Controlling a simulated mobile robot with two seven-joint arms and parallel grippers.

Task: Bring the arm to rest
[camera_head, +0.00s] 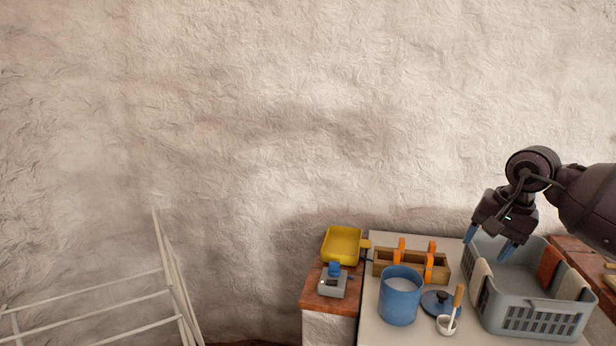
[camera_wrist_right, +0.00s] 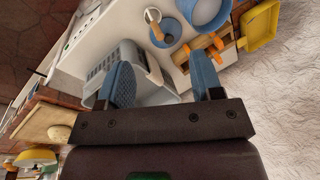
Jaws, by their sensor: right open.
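My right gripper (camera_head: 489,241) comes in from the right in the head view. Its two blue-tipped fingers are spread and empty, above the back left part of a grey basket (camera_head: 537,322). In the right wrist view my right gripper (camera_wrist_right: 163,85) shows its fingers apart with nothing between them. The basket (camera_wrist_right: 150,70) lies beyond the fingers there. My left gripper is in neither view.
Cloths hang over the basket's rim, one of them rust-red (camera_head: 549,266). A white drying rack (camera_head: 170,270) stands far left.

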